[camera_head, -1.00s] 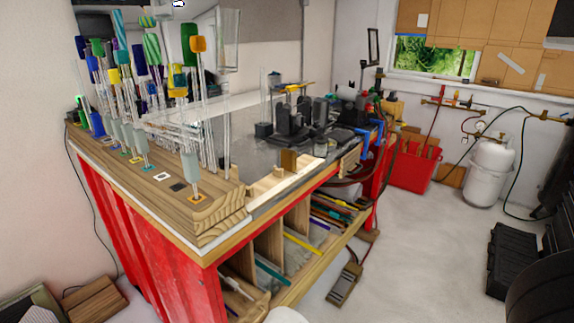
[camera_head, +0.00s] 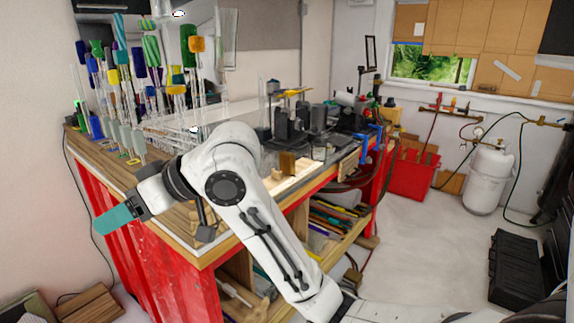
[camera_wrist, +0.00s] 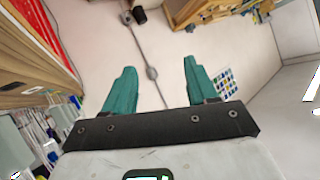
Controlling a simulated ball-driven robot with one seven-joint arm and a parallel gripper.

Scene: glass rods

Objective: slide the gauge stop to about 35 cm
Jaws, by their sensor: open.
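A small brown upright block (camera_head: 287,164) stands by a pale wooden strip (camera_head: 290,180) on the bench's front edge, in the head view. It may be the gauge stop, but no scale can be read. The gauge stop does not show in the wrist view. My arm hides part of the bench's near corner and front edge.
Several glass rods with coloured caps (camera_head: 145,50) stand upright at the bench's (camera_head: 185,245) back left. Dark torch equipment (camera_head: 290,120) stands behind the block. A red bin (camera_head: 412,172) and a white gas cylinder (camera_head: 488,175) stand to the right.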

